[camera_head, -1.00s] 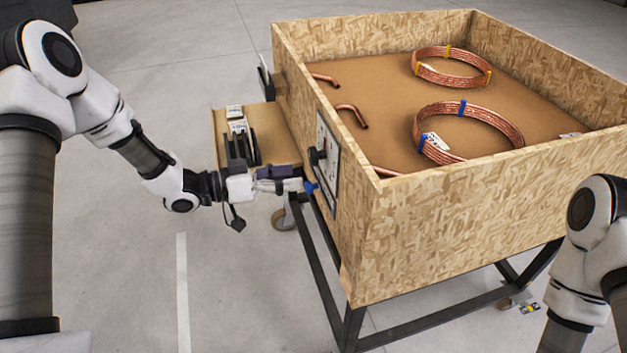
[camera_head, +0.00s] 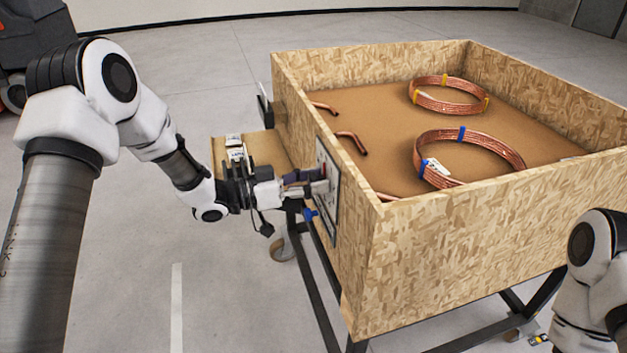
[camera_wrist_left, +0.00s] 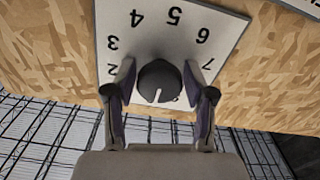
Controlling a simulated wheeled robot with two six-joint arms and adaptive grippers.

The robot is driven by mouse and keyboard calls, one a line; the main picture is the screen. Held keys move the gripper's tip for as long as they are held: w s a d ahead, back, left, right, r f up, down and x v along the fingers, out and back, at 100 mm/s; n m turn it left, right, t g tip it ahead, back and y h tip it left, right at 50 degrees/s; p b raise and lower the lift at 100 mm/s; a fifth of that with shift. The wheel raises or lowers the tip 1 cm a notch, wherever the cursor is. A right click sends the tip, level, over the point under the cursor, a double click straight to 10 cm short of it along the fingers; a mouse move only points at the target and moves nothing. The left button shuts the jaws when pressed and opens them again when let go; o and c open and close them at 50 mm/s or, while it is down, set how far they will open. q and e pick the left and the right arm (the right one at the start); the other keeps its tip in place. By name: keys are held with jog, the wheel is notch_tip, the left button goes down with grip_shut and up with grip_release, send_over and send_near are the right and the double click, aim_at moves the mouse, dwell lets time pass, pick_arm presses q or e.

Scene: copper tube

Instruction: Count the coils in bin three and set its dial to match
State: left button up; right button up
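A chipboard bin (camera_head: 440,255) holds two copper coils: a rear one with yellow ties (camera_head: 440,107) and a front one with blue ties (camera_head: 505,160). The dial plate (camera_head: 330,225) is on the bin's left side. In the left wrist view, the dial plate (camera_wrist_left: 225,25) shows numbers 2 to 7 clearly. Its black knob (camera_wrist_left: 158,78) has a white mark pointing toward the bottom of the picture. My left gripper (camera_wrist_left: 160,72) is open, with one finger on each side of the knob; contact is unclear. It also covers the knob in the head view (camera_head: 325,180). My right gripper is out of view.
Bent copper pipe ends (camera_head: 352,142) lie at the bin's left inside. A wooden shelf (camera_head: 225,150) with a small device sits beside the bin, behind my left gripper. A dark metal frame (camera_head: 318,285) on casters supports the bin.

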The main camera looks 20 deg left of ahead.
pick_arm(q)
jog(key=c, duration=0.6)
jog(key=shift+o, duration=0.2)
jog(key=shift+m, duration=0.3)
jog(key=m+b, duration=0.2)
jog(key=m, duration=0.1)
jog(key=shift+f+m+b, duration=0.1)
jog(key=shift+m+b, duration=0.2)
jog(key=shift+b, duration=0.05)
jog(key=m+b, duration=0.2)
jog(key=shift+m, duration=0.3)
jog(key=m+b, duration=0.3)
jog(key=m, duration=0.1)
jog(key=shift+f+b, duration=0.1)
jog(key=shift+b, duration=0.2)
jog(key=shift+m+b, duration=1.2)
jog(key=shift+m, duration=0.5)
jog(key=shift+r, duration=0.2)
